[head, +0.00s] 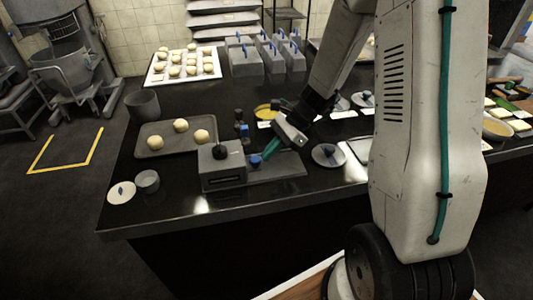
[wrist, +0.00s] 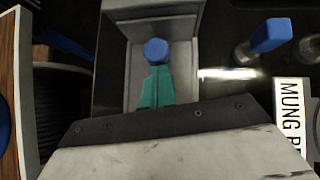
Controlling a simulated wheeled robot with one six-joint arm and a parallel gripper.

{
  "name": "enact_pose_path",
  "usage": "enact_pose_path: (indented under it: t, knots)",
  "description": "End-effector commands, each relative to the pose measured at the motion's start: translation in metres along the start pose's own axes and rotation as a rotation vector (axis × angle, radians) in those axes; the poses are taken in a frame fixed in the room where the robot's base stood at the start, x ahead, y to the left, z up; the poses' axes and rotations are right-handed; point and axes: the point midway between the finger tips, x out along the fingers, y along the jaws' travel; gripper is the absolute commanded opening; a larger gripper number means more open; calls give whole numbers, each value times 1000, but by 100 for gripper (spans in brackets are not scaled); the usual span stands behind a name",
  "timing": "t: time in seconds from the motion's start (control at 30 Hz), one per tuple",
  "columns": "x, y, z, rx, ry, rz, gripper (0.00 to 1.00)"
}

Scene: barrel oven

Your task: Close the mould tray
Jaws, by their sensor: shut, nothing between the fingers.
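The mould (head: 222,167) is a grey box with a black knob on top, near the front of the dark counter. Its grey tray (head: 285,168) sticks out to the right, so it stands open. In the wrist view the tray (wrist: 112,60) shows as a shallow grey box with raised sides. My gripper (head: 268,152) has teal fingers, shut and empty, pointing down over the tray close to the mould. A blue rounded piece (head: 256,161) is at the fingertips; it also shows in the wrist view (wrist: 156,51). I cannot tell whether the fingers touch it.
A baking tray (head: 152,148) with dough balls lies behind the mould to the left. A small cup (head: 148,181) and a white lid (head: 121,192) stand left of it. A round lid (head: 328,155) lies to the right. The counter's front strip is clear.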

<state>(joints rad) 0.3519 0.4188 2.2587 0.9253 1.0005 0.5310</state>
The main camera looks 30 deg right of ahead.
Motion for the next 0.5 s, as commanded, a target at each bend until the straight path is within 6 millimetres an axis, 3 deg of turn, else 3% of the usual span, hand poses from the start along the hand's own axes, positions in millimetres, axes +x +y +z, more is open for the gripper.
enact_pose_path:
  t: [0.33,0.5]
  knots:
    - [4,0,5,-3,-8,6,0]
    - [-5,-1,-4,-5,-8,7,0]
